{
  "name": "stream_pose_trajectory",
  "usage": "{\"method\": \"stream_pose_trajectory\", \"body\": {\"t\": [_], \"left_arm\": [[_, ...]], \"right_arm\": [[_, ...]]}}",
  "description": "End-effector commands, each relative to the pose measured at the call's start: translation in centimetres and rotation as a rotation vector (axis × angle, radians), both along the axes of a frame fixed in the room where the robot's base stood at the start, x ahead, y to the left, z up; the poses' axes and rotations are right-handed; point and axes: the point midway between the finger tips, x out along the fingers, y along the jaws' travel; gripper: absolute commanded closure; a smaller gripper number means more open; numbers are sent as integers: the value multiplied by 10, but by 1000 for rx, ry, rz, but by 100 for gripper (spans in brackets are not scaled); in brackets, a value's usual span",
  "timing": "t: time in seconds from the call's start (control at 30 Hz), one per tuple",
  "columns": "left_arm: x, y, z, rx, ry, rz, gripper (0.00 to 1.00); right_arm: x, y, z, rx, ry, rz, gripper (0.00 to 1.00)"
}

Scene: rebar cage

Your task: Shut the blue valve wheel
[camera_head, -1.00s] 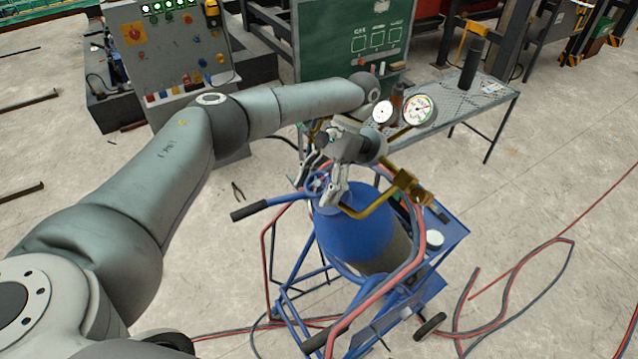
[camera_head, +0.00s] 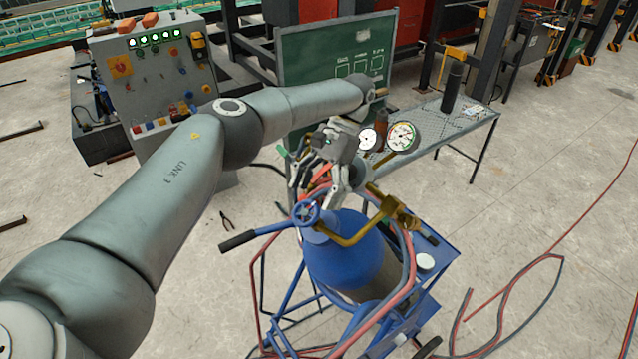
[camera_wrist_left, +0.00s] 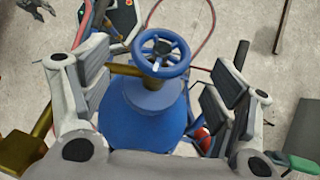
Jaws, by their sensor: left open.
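The blue valve wheel (camera_head: 305,213) sits on top of a blue gas cylinder (camera_head: 345,250) held in a blue cart. The wheel also shows at the top middle of the left wrist view (camera_wrist_left: 160,52), with the cylinder's shoulder (camera_wrist_left: 140,110) below it. My left gripper (camera_head: 313,193) is open and empty, just above the wheel in the head view. In the left wrist view its two fingers (camera_wrist_left: 160,85) stand wide apart, one each side of the cylinder's neck, with the wheel beyond them. No finger visibly touches the wheel. My right gripper is not in view.
A brass pipe (camera_head: 352,236) with gauges (camera_head: 402,137) stands close right of the wheel. Red and grey hoses (camera_head: 408,262) run beside the cylinder. The cart handle (camera_head: 240,240) juts left. A metal table (camera_head: 425,128) and control panel (camera_head: 160,80) stand behind.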

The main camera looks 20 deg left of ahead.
Motion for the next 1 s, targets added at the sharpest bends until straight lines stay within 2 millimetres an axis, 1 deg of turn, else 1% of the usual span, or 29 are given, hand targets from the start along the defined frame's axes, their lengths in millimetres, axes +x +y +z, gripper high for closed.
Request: {"method": "stream_pose_trajectory", "body": {"t": [0.1, 0.3, 1.0], "left_arm": [[5, -1, 7, 3, -1, 0, 19], [10, -2, 14, 1, -6, 1, 19], [10, -2, 15, 0, -5, 0, 19]], "right_arm": [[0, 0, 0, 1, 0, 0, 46], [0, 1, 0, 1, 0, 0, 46], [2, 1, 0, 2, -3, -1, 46]]}}
